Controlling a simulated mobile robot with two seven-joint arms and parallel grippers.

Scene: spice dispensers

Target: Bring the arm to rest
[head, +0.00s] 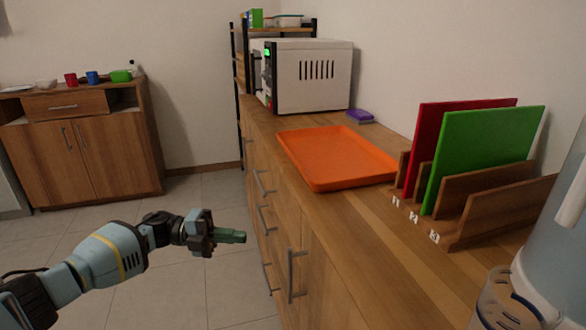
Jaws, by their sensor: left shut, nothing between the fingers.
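My left gripper (231,236) comes in from the left on my blue-grey arm (105,256). Its greenish fingers are shut with nothing between them. It hangs over the floor, just left of the wooden counter's drawer fronts and apart from them, lower than the countertop. My right gripper is not in this view.
The wooden counter (370,240) carries an orange tray (335,157), a white microwave (312,78), a purple box (359,115) and a rack with red (425,130) and green boards (483,150). Drawer handles (292,275) stick out towards my arm. Tiled floor (185,285) is free on the left.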

